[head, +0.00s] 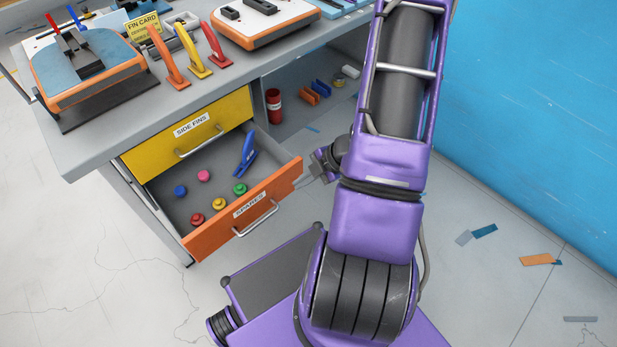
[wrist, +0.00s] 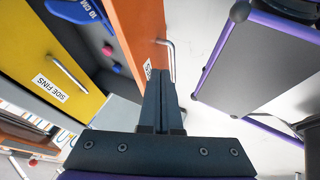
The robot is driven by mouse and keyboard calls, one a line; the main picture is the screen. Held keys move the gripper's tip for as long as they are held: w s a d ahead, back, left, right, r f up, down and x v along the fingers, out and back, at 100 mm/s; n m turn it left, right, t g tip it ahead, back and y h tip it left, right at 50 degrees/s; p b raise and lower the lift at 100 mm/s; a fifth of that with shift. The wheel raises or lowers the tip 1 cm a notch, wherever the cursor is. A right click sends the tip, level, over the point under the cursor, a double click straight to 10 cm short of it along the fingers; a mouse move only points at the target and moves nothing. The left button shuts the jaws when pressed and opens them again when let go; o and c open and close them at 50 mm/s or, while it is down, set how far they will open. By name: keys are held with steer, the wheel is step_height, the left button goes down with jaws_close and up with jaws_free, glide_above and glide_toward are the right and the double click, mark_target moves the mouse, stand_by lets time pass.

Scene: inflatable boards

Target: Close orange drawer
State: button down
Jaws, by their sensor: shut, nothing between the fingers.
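The orange drawer (head: 226,224), labelled SPARES, is pulled open below the yellow SIDE FINS drawer (head: 171,139), which is closed. Inside the orange drawer lie a blue fin (head: 246,156) and several small coloured knobs (head: 240,189). A metal handle (head: 256,219) is on the orange front. My gripper (head: 305,176) is at the right end of the orange front, partly hidden by my arm. In the wrist view, my gripper (wrist: 161,75) is shut and empty, its fingertips close to the orange front (wrist: 138,25) and its handle (wrist: 170,62). I cannot tell whether they touch.
The workbench top (head: 105,140) holds boards and several orange, yellow and red fins. An open shelf right of the drawers holds a red can (head: 274,106) and small parts. A blue wall (head: 540,110) stands at right. Floor is clear at front left.

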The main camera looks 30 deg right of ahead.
mark_target(273, 185)
steer(key=shift+w+a+f+b, duration=0.2)
steer(key=shift+w+a+f, duration=0.3)
steer(key=shift+w, duration=0.45)
steer(key=shift+w+a+f+b, duration=0.15)
steer(key=shift+w+a+f, duration=0.2)
steer(key=shift+w+f, duration=0.4)
steer(key=shift+w+a+f+b, duration=0.2)
steer(key=shift+w+a+f, duration=0.2)
steer(key=shift+w, duration=0.7)
